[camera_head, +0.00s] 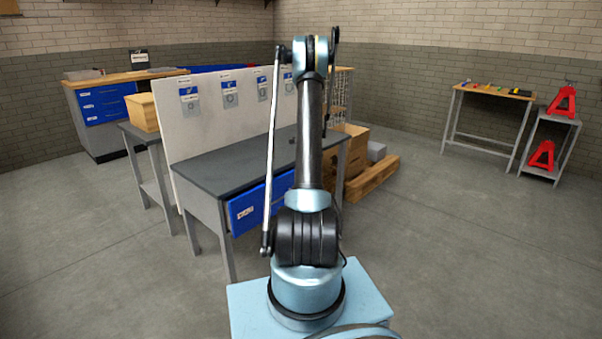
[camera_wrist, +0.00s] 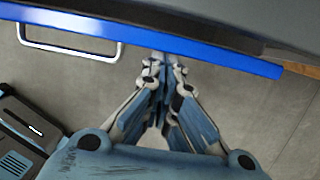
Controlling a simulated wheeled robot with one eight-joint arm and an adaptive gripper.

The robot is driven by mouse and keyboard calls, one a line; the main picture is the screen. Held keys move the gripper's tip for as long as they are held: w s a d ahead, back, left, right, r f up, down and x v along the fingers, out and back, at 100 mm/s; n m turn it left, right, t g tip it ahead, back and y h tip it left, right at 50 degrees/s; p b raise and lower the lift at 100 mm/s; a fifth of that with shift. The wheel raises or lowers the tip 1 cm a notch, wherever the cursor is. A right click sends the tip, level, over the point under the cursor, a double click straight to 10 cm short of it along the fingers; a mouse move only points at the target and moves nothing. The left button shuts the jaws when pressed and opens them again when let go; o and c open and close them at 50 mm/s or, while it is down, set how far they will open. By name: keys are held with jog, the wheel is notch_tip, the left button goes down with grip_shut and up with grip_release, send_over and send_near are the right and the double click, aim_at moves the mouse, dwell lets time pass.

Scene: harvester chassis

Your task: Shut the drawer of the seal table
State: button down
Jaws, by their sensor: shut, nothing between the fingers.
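The seal table (camera_head: 240,160) is a grey-topped workbench in the middle of the head view. Its blue drawer (camera_head: 247,208) shows below the top, partly hidden by my arm. In the wrist view the drawer front (camera_wrist: 205,53) is a long blue bar with a metal handle (camera_wrist: 70,46) at left. A dark gap lies between the front and the grey tabletop, so the drawer stands slightly out. My gripper (camera_wrist: 164,66) is shut and empty, its tips close to the drawer front, right of the handle. I cannot tell whether they touch. The gripper is hidden in the head view.
A white panel (camera_head: 215,115) with posted sheets stands behind the table. A wooden pallet with boxes (camera_head: 368,180) is at its right. A tool bench (camera_head: 490,91) and red jack stands (camera_head: 563,103) are at the far right. The floor on the right is clear.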

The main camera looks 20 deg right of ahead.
jog(key=s+d+r, duration=0.3)
jog(key=s+r, duration=0.2)
jog(key=r, duration=0.4)
jog(key=shift+s+d, duration=0.15)
jog(key=c, duration=2.2)
grip_release()
jog(key=shift+r, duration=0.15)
jog(key=o, duration=0.4)
jog(key=shift+s+r, duration=0.1)
jog(key=shift+r, duration=0.05)
jog(key=shift+o, duration=0.6)
jog(key=shift+s+a+n, duration=0.15)
jog(key=shift+a+n, duration=0.3)
jog(key=shift+n, duration=0.05)
jog(key=n, duration=1.7)
send_over(283, 197)
jog(key=s+d, duration=0.2)
jog(key=s, duration=0.1)
jog(key=shift+g, duration=0.3)
jog(key=w+f, duration=0.1)
jog(key=f, duration=0.4)
jog(key=w+a+f, duration=0.1)
jog(key=f, duration=0.5)
jog(key=w+a+f, duration=0.1)
jog(key=f, duration=0.5)
